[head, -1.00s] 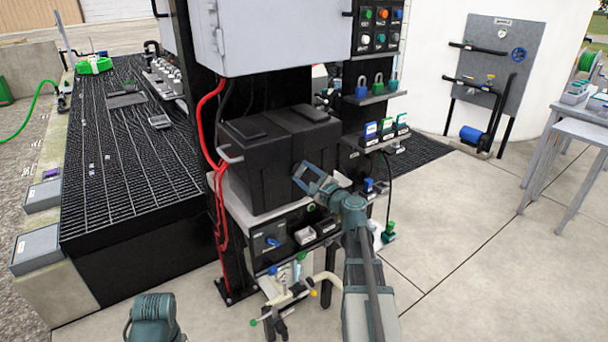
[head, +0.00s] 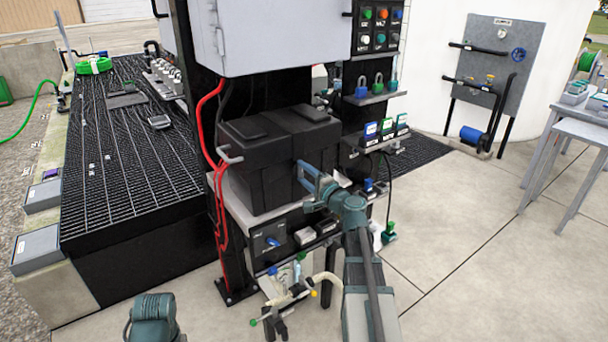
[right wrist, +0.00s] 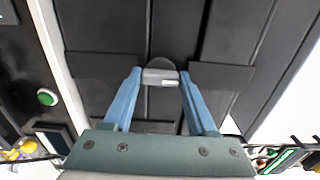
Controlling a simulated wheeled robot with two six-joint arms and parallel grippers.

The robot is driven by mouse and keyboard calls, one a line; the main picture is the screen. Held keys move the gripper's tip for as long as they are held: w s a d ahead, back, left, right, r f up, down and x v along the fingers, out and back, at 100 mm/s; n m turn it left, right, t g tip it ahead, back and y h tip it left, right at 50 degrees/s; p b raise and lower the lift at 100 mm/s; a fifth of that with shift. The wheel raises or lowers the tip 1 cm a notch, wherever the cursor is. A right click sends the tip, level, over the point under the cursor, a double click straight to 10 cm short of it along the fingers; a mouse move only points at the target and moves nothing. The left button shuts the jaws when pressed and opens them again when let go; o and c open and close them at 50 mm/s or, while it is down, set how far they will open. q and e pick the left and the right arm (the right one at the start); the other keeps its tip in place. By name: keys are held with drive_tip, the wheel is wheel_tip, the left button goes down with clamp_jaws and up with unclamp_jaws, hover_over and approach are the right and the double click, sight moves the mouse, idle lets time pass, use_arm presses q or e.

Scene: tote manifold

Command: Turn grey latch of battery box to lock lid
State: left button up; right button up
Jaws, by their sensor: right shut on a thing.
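The black battery box (head: 268,178) stands on a light shelf in the head view, and its lid (head: 262,132) lies down on it. The grey latch (right wrist: 160,76) shows in the right wrist view against the box's dark ribbed side. My right gripper (right wrist: 160,78) is shut on the latch, one blue finger on each side. In the head view my right gripper (head: 306,172) is at the box's front right face and hides the latch. My left gripper is out of view; only a part of my left arm shows at the bottom left.
Red cables (head: 212,150) run down beside the box's left side, near a grey bent handle (head: 230,156). A grey cabinet (head: 280,35) hangs above the box. A black panel (head: 270,240) with a blue knob is below. Open floor lies to the right.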

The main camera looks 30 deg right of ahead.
drive_tip(key=shift+n, duration=0.3)
drive_tip(key=o, duration=1.4)
drive_tip(key=shift+c, duration=0.2)
drive_tip(key=s+d, duration=0.1)
drive_tip(key=s, duration=1.2)
drive_tip(key=shift+s, duration=0.4)
